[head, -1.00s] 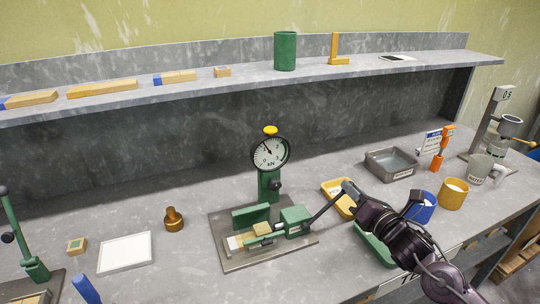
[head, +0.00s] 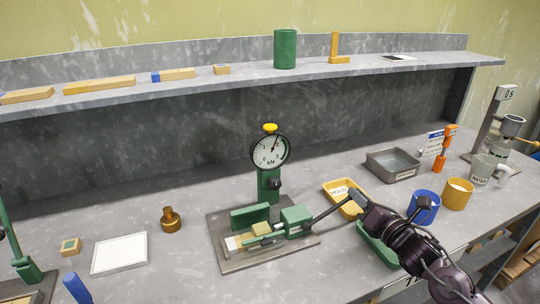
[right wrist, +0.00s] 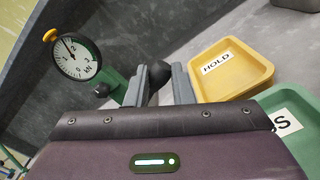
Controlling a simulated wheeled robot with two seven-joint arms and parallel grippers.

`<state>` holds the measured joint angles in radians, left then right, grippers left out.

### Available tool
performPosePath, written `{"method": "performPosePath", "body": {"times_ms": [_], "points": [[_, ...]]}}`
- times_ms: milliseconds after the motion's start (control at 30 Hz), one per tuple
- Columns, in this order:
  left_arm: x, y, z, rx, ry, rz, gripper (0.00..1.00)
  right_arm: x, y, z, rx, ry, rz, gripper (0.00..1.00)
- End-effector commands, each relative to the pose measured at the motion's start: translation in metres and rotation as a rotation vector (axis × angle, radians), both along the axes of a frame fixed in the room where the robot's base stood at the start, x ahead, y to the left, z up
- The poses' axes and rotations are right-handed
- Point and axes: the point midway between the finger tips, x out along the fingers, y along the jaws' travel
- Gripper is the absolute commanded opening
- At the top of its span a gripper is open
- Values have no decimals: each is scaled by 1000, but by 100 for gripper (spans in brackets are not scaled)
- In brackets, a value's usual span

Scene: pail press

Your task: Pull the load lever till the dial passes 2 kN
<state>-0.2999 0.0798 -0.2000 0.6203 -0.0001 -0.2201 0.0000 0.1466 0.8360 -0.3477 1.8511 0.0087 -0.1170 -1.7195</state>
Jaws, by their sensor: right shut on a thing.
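The press has a round white kN dial (head: 270,151) on a green column, above a green block (head: 296,220) on a grey base plate (head: 236,264). In the head view the needle points up and right, near the 2; I cannot read whether it is past it. The dark load lever (head: 333,210) slopes up and right from the block. My right gripper (head: 360,202) is shut on its end; the right wrist view shows the black knob (right wrist: 158,75) between the fingers. The dial also shows there (right wrist: 77,56). My left gripper is not in view.
A yellow HOLD tray (head: 342,187) lies just behind the lever, and a green tray (head: 374,250) lies under my right arm. Blue (head: 423,207) and yellow (head: 458,193) cups stand to the right. A brown weight-like piece (head: 170,219) and white plate (head: 119,254) are left.

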Motion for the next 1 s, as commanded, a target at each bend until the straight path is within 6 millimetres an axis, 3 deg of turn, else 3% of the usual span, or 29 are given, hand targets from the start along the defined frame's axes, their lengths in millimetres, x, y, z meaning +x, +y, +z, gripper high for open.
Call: {"method": "performPosePath", "body": {"times_ms": [100, 1000], "points": [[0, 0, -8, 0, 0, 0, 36, 1, -3, -11, -4, 6, 0, 9], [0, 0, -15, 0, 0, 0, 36, 1, -5, -18, -5, 8, 3, 9]]}}
